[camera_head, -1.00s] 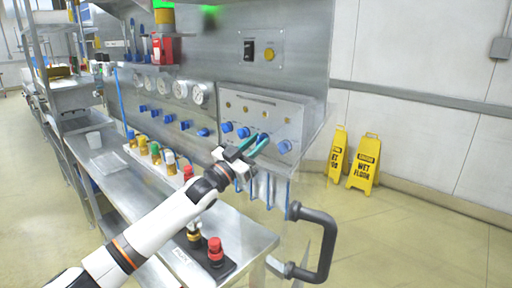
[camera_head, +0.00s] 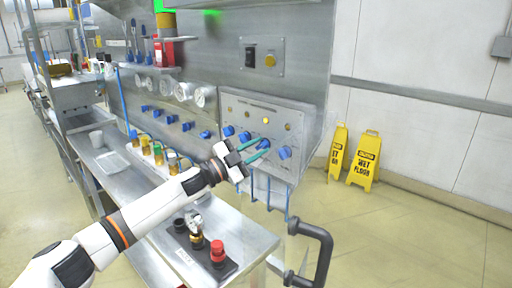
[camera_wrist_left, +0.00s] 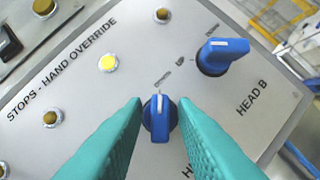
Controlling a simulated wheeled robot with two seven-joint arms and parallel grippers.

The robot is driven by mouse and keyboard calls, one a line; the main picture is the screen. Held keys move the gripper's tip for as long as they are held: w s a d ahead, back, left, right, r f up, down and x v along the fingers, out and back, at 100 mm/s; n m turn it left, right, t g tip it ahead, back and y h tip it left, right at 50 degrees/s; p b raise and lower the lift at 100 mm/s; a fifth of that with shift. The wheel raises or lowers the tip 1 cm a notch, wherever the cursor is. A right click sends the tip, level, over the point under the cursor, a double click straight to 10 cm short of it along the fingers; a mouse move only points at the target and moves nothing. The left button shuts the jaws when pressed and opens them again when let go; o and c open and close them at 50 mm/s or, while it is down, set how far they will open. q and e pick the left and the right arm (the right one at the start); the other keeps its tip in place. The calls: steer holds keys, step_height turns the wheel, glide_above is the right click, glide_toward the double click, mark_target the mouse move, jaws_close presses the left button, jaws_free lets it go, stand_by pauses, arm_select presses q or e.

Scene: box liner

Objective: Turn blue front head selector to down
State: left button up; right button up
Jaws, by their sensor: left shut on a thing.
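Several blue selectors sit in a row on the grey panel (camera_head: 232,108). My left gripper (camera_head: 262,148) is shut on one blue selector (camera_wrist_left: 160,119), with a teal finger on each side of it in the left wrist view. Its white mark points to the top of that view. Its label is mostly hidden by the fingers. A blue selector (camera_head: 285,152) to the right of the gripper shows in the head view. My right gripper is not in view.
A lit yellow lamp (camera_wrist_left: 108,63) is by the held selector; other lamps are dark. A steel bench (camera_head: 236,228) with a black tray and red-capped fitting (camera_head: 218,250) stands below the panel. A black handle (camera_head: 318,250) juts out at the right. Yellow wet-floor signs (camera_head: 363,160) stand beyond.

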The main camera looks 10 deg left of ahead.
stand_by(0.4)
arm_select(q)
steer(key=o, duration=0.7)
steer(key=shift+s+a+f, duration=0.25)
steer(key=shift+s+a, duration=0.05)
steer(key=shift+a, duration=0.1)
steer(key=b+v, duration=0.3)
steer(key=v, duration=0.8)
steer(key=shift+r, duration=0.1)
